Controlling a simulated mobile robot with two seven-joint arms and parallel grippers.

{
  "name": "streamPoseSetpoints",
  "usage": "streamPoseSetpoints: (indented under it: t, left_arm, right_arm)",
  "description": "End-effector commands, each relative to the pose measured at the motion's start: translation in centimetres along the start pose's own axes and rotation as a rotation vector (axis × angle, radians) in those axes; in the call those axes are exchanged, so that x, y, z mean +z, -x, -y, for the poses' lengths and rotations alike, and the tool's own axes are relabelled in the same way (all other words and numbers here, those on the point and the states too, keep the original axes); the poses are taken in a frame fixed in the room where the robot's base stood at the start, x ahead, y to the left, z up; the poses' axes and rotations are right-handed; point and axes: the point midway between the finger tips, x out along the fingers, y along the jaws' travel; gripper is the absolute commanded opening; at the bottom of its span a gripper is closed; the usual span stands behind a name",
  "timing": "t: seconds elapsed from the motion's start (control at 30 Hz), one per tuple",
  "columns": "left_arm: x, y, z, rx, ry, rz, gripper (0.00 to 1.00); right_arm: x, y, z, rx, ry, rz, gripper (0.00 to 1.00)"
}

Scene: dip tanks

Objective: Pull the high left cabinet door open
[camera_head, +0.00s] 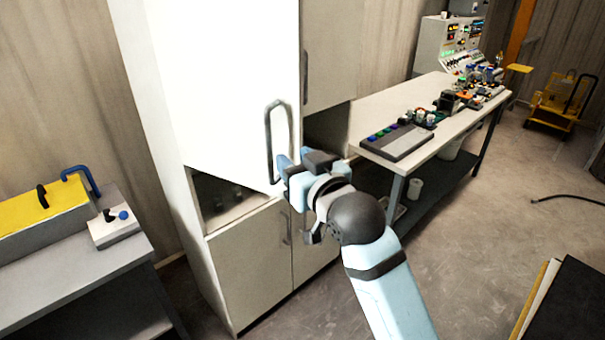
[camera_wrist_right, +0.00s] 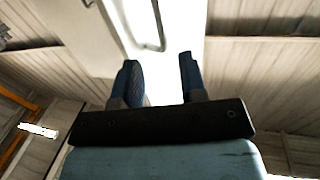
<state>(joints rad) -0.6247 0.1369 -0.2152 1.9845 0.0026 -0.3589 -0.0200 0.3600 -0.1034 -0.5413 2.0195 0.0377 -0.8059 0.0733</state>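My right gripper (camera_head: 290,160) is at the lower part of this handle, in front of the door. In the right wrist view its two dark blue fingers (camera_wrist_right: 160,75) are spread apart with nothing between them. The handle (camera_wrist_right: 155,25) shows there beyond the fingertips, against the white door (camera_wrist_right: 180,20). My left gripper is not in view.
The high right door (camera_head: 335,50) adjoins on the right. Below are an open shelf (camera_head: 225,200) and lower doors (camera_head: 250,265). A bench (camera_head: 375,105) with a grey button box (camera_head: 397,140) stands right. A table (camera_head: 75,260) with a yellow box (camera_head: 40,220) stands left.

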Motion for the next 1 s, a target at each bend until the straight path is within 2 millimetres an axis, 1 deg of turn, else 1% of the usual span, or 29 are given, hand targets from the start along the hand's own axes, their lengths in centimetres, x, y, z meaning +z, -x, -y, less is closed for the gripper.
streamPoseSetpoints:
  t: [0.03,0.1,0.2,0.47,0.5,0.57,0.6,0.67,0.77,0.8,0.87,0.9,0.97,1.0]
  left_arm:
    - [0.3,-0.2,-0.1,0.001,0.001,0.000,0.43]
    - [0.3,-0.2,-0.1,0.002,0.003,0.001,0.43]
    - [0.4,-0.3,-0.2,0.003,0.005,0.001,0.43]
    - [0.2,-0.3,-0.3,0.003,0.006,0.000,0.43]
    - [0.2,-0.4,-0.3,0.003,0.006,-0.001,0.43]
    - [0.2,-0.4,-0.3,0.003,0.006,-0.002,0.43]
    - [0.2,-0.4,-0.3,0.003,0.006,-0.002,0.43]
    - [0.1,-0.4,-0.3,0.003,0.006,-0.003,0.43]
    - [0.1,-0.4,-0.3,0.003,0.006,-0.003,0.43]
    - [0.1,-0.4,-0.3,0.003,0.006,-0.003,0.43]
    - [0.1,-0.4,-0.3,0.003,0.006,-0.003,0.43]
    - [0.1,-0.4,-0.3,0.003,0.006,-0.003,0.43]
    - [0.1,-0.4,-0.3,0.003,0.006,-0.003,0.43]
    - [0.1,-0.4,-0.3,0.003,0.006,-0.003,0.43]
  right_arm:
    - [0.1,0.7,0.0,0.000,0.001,-0.001,0.39]
    - [0.1,1.4,0.0,0.000,0.001,0.000,0.39]
    - [0.0,2.0,0.0,0.000,0.000,0.000,0.39]
    - [0.0,2.2,0.0,0.000,0.000,0.000,0.39]
    - [0.0,2.2,0.0,0.000,0.000,0.000,0.36]
    - [0.1,2.2,0.0,0.001,-0.001,0.002,0.23]
    - [0.6,2.3,-0.2,0.004,-0.003,0.007,0.14]
    - [1.9,2.5,-0.6,0.013,-0.012,0.023,0.00]
    - [6.3,3.5,-2.0,0.045,-0.037,0.072,0.00]
    - [8.8,4.3,-2.6,0.062,-0.050,0.100,0.00]
    - [13.0,5.9,-3.7,0.093,-0.069,0.147,0.00]
    - [16.1,7.3,-4.3,0.114,-0.082,0.183,0.00]
    - [20.8,9.8,-5.1,0.147,-0.098,0.237,0.00]
    - [23.7,11.6,-5.5,0.167,-0.106,0.274,0.00]
